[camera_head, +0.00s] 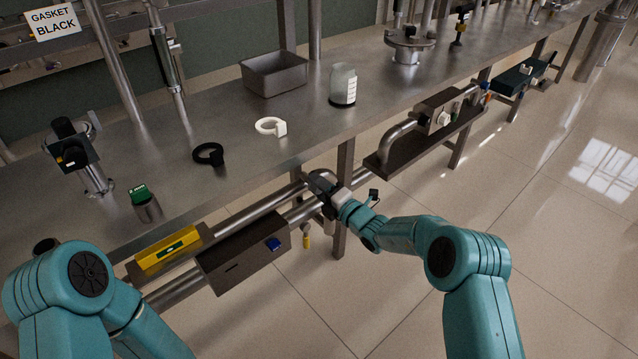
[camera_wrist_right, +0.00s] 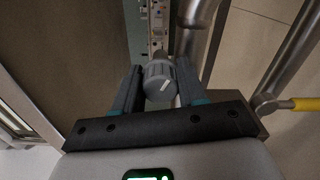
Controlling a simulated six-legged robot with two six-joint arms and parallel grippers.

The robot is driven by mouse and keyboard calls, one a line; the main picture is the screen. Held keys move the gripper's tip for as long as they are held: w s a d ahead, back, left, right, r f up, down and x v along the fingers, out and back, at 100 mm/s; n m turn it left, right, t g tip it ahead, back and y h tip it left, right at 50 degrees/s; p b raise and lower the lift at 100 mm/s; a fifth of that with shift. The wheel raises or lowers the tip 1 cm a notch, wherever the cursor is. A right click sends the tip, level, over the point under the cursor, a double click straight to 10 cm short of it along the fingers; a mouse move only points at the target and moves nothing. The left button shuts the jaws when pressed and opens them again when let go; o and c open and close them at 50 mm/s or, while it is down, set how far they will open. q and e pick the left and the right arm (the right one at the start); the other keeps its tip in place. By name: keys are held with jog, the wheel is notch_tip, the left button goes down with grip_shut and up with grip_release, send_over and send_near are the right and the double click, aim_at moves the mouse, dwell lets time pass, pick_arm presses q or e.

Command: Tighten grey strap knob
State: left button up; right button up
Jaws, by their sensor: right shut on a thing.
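The grey strap knob (camera_wrist_right: 160,82) is a round, ribbed grey knob with a white mark, seen in the right wrist view. It sits between the two fingers of my right gripper (camera_wrist_right: 158,88), which is shut on it. A perforated metal strip (camera_wrist_right: 158,25) runs up behind the knob. In the head view my right gripper (camera_head: 320,185) is at the pipes below the table's front edge, and the knob cannot be made out there. My left arm shows at the lower left; its gripper is out of view.
Steel pipes (camera_head: 265,207) run below the table (camera_head: 230,195). A dark box with a blue button (camera_head: 240,262) and a yellow level (camera_head: 168,250) are left of my right gripper. A black ring (camera_head: 208,154), a white ring (camera_head: 270,126) and a jar (camera_head: 343,86) stand on the table.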

jog(key=m+p, duration=0.1)
jog(key=m, duration=0.5)
jog(key=shift+m, duration=0.3)
jog(key=m+p, duration=0.1)
jog(key=m, duration=0.4)
jog(key=shift+f+m, duration=0.15)
jog(key=shift+m, duration=0.25)
jog(key=o, duration=1)
jog(key=shift+o, duration=0.2)
jog(key=p+v, duration=0.3)
jog(key=v, duration=1.3)
jog(key=shift+s, duration=0.2)
